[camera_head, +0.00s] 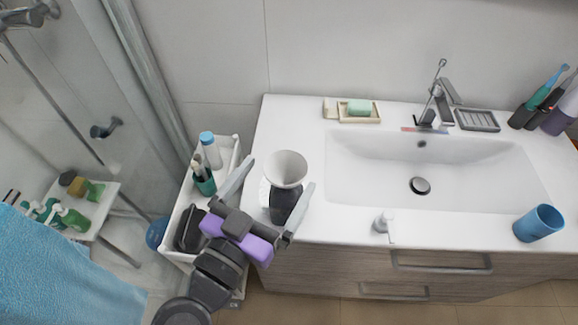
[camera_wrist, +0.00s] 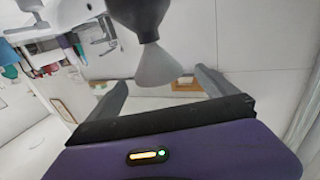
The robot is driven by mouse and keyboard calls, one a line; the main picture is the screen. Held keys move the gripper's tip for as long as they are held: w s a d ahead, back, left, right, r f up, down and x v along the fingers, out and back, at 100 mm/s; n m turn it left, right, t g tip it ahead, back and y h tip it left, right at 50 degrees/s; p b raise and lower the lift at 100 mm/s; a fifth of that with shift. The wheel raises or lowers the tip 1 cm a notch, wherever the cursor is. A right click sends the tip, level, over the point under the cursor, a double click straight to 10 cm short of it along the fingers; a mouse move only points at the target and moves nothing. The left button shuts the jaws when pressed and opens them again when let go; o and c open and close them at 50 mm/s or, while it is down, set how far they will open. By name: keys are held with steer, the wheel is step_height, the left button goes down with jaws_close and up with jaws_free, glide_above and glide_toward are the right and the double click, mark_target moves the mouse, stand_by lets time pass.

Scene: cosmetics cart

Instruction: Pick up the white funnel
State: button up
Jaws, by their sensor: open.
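The white funnel (camera_head: 287,168) shows its wide round mouth facing up, near the left end of the white counter. A dark grey piece (camera_head: 286,203) shows directly below it; I cannot tell whether it is part of the funnel or a separate holder. My gripper (camera_head: 281,173) is open, with one finger on each side of the funnel and visible gaps. In the wrist view the pale funnel cone (camera_wrist: 158,67) appears between the open fingers (camera_wrist: 160,77), joined to the dark piece (camera_wrist: 140,14). No finger contact is visible.
A white cart (camera_head: 229,152) with bottles stands left of the counter (camera_head: 300,115). Counter between funnel and sink is clear.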

mark_target(295, 155)
steer(key=p+x, duration=0.3)
steer(key=x, duration=0.3)
steer(key=shift+d, duration=0.2)
steer(key=shift+w+d+f, duration=0.15)
steer(key=shift+w+f, duration=0.05)
steer(key=shift+w, duration=0.15)
steer(key=c, duration=1.4)
